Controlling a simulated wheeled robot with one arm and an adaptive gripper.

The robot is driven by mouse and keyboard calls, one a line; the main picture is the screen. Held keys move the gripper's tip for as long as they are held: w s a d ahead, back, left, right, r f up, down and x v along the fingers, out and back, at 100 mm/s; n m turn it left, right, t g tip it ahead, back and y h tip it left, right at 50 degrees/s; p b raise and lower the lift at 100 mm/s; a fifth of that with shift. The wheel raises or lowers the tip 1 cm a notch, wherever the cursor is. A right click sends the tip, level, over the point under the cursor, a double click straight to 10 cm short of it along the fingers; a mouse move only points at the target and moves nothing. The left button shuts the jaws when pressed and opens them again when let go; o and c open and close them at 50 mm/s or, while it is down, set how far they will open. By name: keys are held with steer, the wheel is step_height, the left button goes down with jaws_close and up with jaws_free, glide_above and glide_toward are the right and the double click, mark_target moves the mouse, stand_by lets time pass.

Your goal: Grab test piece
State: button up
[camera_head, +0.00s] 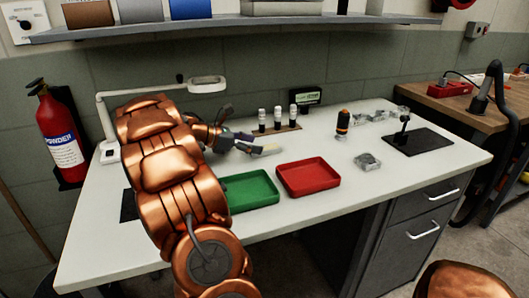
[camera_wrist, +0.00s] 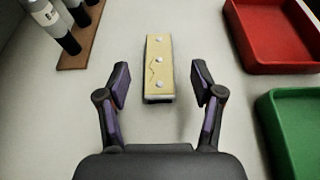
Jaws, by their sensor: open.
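The test piece (camera_wrist: 160,68) is a small yellowish bar with several pale dots and a dark crack-like line down its face. It lies on the white table, and its near end shows between the fingertips in the wrist view. In the head view the test piece (camera_head: 268,149) lies just right of my gripper (camera_head: 240,143). My gripper (camera_wrist: 161,92) also shows in the wrist view, open, with one dark finger on each side of the bar's near end. Neither finger visibly touches it.
A green tray (camera_head: 250,204) and a red tray (camera_head: 308,189) stand close by on the table's near side. Several small bottles (camera_head: 277,119) stand on a wooden strip (camera_wrist: 82,47) behind the piece. An orange-black cylinder (camera_head: 342,124) and a black mat (camera_head: 432,141) lie farther right.

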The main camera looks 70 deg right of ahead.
mark_target(268, 146)
steer(key=b+x, duration=0.1)
steer(key=x, duration=0.4)
steer(key=shift+d+f, duration=0.1)
steer(key=shift+f, duration=0.05)
steer(key=c, duration=1.3)
steer(key=shift+o, duration=0.2)
